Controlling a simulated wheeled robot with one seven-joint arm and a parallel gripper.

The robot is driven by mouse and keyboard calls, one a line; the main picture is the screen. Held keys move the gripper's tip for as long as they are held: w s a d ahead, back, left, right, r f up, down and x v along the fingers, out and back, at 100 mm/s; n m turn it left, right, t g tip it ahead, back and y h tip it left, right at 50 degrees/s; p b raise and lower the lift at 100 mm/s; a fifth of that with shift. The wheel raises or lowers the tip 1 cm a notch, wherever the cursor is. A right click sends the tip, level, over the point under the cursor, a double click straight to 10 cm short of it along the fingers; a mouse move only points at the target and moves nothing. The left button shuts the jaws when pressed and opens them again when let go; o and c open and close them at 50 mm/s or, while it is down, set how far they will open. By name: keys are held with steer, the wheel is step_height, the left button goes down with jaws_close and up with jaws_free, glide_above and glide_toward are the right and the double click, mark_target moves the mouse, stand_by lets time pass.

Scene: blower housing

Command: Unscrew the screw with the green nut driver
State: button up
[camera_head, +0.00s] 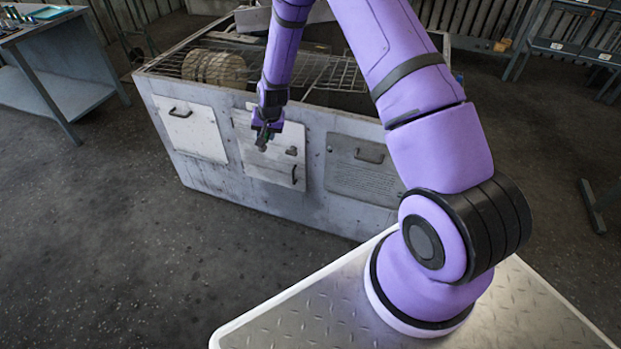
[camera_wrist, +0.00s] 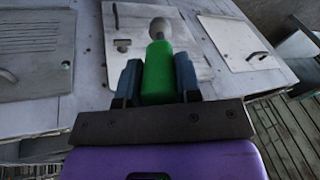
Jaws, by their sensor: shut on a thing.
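My gripper (camera_wrist: 158,80) is shut on the green nut driver (camera_wrist: 158,72), which sits between its two dark blue fingers.
The grey blower housing (camera_head: 175,160) has further panels with handles, left (camera_head: 190,133) and right (camera_head: 362,170). A small fitting (camera_head: 291,150) sits on the middle panel. A wire grating (camera_head: 315,68) covers the top. A workbench (camera_head: 60,75) stands at left. Floor before the housing is clear.

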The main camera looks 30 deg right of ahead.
steer(key=w+d+f+m+t+h, duration=0.1)
steer(key=d+f+m+t+h, duration=0.25)
steer(key=f, duration=0.35)
steer(key=w+d+f+m+t+h, duration=0.1)
steer(key=d+f+m+t+h, duration=0.15)
steer(key=f+m, duration=0.3)
steer(key=s+d+f+m+t+h, duration=0.1)
steer(key=s+d+f+m+h, duration=0.1)
steer(key=s+d+f+h, duration=0.3)
steer(key=s+d+f+m+h, duration=0.2)
steer(key=s+m+h, duration=0.15)
steer(key=s, duration=0.35)
steer(key=x, duration=0.6)
steer(key=shift+n+h, duration=0.45)
steer(key=shift+w+d, duration=0.15)
steer(key=shift+d, duration=0.05)
